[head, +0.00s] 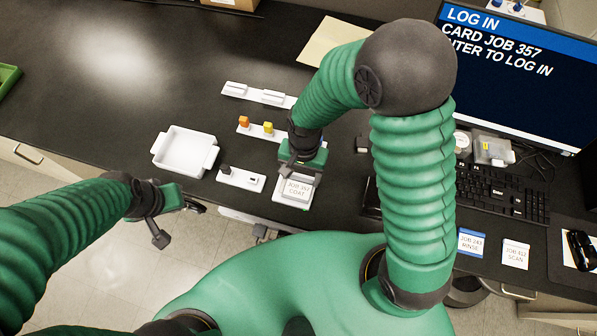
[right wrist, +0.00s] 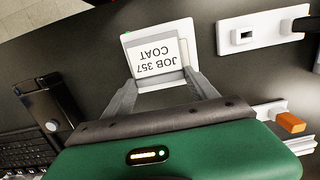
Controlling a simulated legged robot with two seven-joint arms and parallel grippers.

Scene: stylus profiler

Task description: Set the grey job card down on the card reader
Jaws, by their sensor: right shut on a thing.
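The grey job card (head: 297,188), reading "JOB 357 COAT", is between the fingers of my right gripper (head: 300,175). The right wrist view also shows the card (right wrist: 158,63) between the two fingertips (right wrist: 160,84). The white card reader (head: 281,213) lies under the card; its rim and a green light show around the card in the right wrist view (right wrist: 183,34). I cannot tell whether the card touches the reader. My left gripper (head: 178,222) is empty at the desk's front edge, its fingers apart.
A white tray (head: 184,152) and white racks with small parts, one with orange and yellow blocks (head: 256,127), stand left of the reader. Two other job cards (head: 471,242) (head: 515,254) lie right, before the keyboard (head: 502,192). The monitor (head: 515,75) reads "LOG IN".

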